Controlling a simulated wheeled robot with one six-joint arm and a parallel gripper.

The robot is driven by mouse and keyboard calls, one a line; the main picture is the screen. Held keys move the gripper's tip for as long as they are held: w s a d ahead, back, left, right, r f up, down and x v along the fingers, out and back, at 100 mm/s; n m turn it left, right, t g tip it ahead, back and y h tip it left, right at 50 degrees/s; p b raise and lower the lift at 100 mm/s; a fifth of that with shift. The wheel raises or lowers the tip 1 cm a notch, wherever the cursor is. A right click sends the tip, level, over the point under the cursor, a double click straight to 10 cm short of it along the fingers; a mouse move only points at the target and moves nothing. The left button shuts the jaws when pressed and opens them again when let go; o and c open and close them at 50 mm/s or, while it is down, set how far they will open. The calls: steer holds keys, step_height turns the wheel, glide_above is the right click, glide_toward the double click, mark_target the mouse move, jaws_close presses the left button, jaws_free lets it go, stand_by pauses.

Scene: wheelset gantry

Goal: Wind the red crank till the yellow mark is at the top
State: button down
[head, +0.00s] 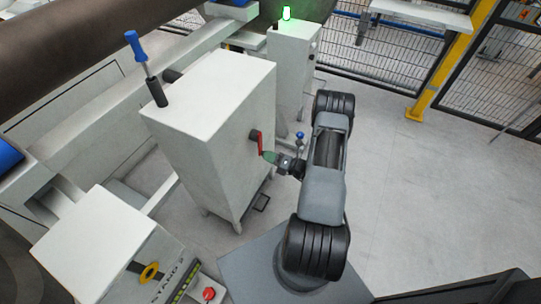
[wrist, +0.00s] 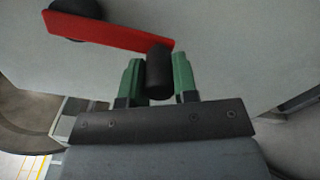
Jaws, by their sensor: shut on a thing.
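The red crank (head: 260,142) is on the side face of the pale grey cabinet (head: 215,85) in the head view. In the wrist view its red arm (wrist: 105,31) runs from a dark hub (wrist: 76,7) at the upper left to a black handle (wrist: 159,73) at its right end. My gripper (head: 270,157) is at the crank's free end. In the wrist view its green fingers (wrist: 158,82) stand on both sides of the black handle, shut on it. I cannot make out a yellow mark by the crank in either view.
A lever with a blue grip (head: 138,50) stands on the cabinet's top. A cabinet with a green lamp (head: 286,13) stands behind. The floor at right is clear.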

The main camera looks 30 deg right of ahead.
steer(key=shift+w+d+r, duration=0.25)
steer(key=shift+d+r, duration=0.05)
steer(key=shift+d, duration=0.2)
steer(key=c, duration=1.1)
jaws_free()
steer(key=shift+s, duration=0.1)
steer(key=shift+c, duration=0.2)
steer(key=shift+o, duration=1.3)
steer(key=shift+a+f, duration=0.15)
steer(key=shift+a, duration=0.1)
steer(key=shift+s+d, duration=0.1)
steer(key=p+v, duration=0.1)
steer(key=v, duration=1.2)
steer(key=shift+s, duration=0.3)
